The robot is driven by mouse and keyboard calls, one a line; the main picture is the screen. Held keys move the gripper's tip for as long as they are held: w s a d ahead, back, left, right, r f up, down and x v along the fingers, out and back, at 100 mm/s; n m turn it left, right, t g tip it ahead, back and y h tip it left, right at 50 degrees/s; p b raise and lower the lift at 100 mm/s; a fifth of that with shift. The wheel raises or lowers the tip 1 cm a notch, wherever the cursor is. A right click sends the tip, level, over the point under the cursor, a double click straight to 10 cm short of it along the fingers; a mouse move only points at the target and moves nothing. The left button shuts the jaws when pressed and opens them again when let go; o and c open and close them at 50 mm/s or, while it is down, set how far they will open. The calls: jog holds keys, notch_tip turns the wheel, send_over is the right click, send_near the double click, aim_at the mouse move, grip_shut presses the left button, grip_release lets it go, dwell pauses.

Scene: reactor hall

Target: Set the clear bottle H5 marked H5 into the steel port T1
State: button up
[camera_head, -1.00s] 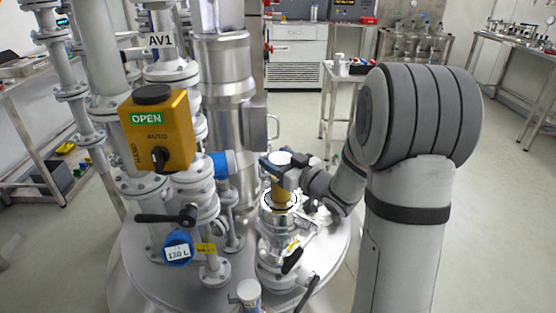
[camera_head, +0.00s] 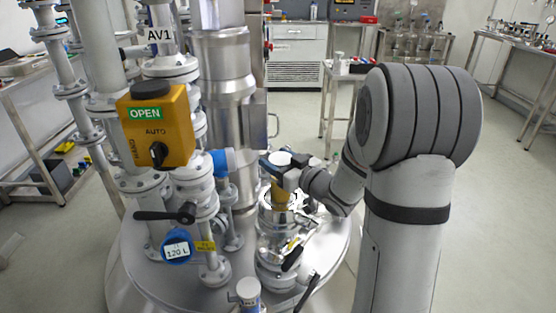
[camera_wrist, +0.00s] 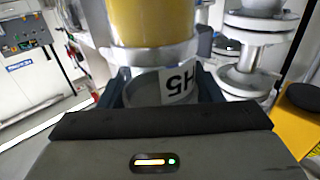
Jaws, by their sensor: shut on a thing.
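The clear bottle H5 (camera_head: 281,190) has amber contents, and it also shows in the wrist view (camera_wrist: 153,22). Its H5 mark reads upside down in the wrist view. My gripper (camera_head: 279,172) is shut around the bottle's upper part, with a pale top showing above the jaws. The steel port T1 (camera_head: 279,221) stands directly under the bottle on the vessel lid. The bottle's lower end overlaps the port's top rim. I cannot tell whether it is inside or just above.
A yellow OPEN/AUTO box (camera_head: 155,125) and grey flanged pipes stand left of the port. A tall steel column (camera_head: 225,90) rises behind. A black-handled valve (camera_head: 165,215) and a blue 120 L gauge (camera_head: 177,247) are at front left. Floor is clear at right.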

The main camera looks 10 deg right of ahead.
jog(key=o, duration=1.7)
jog(key=v, duration=0.7)
jog(key=shift+s+d, duration=0.2)
jog(key=shift+s, duration=0.15)
jog(key=shift+s, duration=0.1)
